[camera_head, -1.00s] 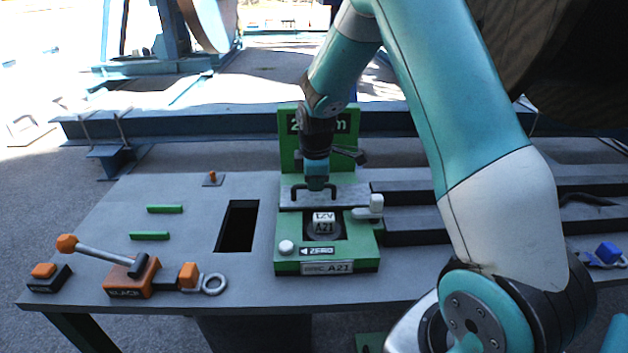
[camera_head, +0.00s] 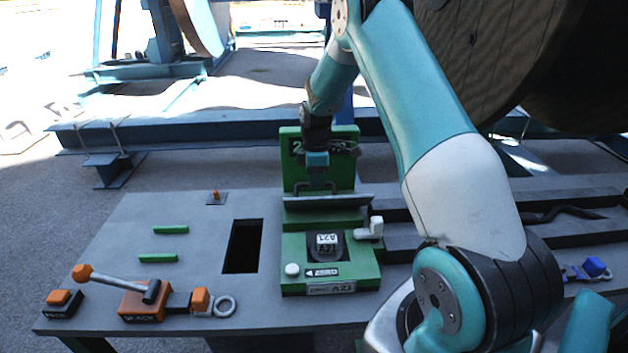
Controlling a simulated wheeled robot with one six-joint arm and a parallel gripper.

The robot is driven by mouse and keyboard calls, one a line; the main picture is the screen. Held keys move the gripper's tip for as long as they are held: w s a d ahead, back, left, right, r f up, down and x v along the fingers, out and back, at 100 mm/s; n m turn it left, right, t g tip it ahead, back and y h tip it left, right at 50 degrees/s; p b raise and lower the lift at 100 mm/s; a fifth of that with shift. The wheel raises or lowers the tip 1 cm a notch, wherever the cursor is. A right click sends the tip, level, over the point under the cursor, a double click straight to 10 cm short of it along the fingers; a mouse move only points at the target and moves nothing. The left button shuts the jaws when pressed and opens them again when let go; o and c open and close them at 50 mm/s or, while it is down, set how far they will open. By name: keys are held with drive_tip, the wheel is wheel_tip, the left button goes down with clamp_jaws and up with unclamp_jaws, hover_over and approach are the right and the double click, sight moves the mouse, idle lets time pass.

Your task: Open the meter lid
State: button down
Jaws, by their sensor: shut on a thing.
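The green meter (camera_head: 300,245) stands on the grey table, with a green back panel behind it. Its grey lid (camera_head: 328,204) is tilted up off the meter body, with a dark handle (camera_head: 313,187) on it. My gripper (camera_head: 317,180) is at the handle and shut on it. The arm hides part of the back panel and its number. Below the lid, the round dial recess with a white label (camera_head: 327,241) is uncovered. A white knob (camera_head: 292,270) and a white lever (camera_head: 371,228) are on the meter.
A dark rectangular opening (camera_head: 243,246) is left of the meter. An orange lever block (camera_head: 145,300) lies at the front left, and two green bars (camera_head: 158,258) lie behind it. Dark rails (camera_head: 398,250) run to the right.

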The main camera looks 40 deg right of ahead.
drive_tip(key=shift+w+d+f, duration=0.25)
drive_tip(key=shift+w+d, duration=0.05)
drive_tip(key=shift+w, duration=0.25)
drive_tip(key=c, duration=1.1)
unclamp_jaws()
drive_tip(key=shift+w, duration=0.1)
drive_tip(key=shift+d, duration=0.15)
drive_tip(key=shift+r, duration=0.1)
drive_tip(key=r, duration=0.5)
drive_tip(key=r+b, duration=0.1)
drive_tip(key=r, duration=0.5)
drive_tip(key=w+r, duration=0.1)
drive_tip(key=r, duration=0.5)
drive_tip(key=shift+d+r+b, duration=0.15)
drive_tip(key=shift+d+b, duration=0.15)
drive_tip(key=shift+d, duration=0.1)
